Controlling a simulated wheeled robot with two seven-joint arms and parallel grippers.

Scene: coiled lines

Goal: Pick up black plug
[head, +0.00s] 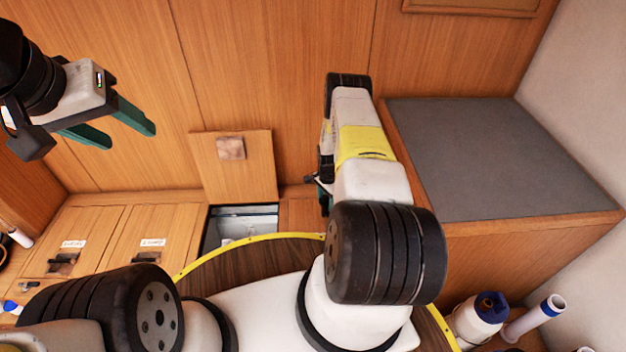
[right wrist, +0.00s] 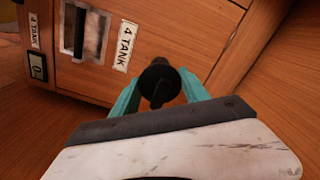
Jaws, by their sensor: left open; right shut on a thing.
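The black plug (right wrist: 159,82) is round and dark and sits between the teal fingertips of my right gripper (right wrist: 160,88) in the right wrist view. My right gripper is shut on it, in front of a wooden panel. In the head view my right forearm and wrist hide most of that gripper, and I cannot make out the plug clearly there. My left gripper (head: 130,138) is open and empty at the upper left of the head view, in front of the wooden wall.
An open hatch (head: 240,222) with its lid (head: 236,165) raised lies left of my right arm. Latched, labelled lids are further left. A grey-topped wooden box (head: 470,160) stands at right, with white-and-blue containers (head: 482,318) below it. The right wrist view shows a "4 TANK" label (right wrist: 124,46).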

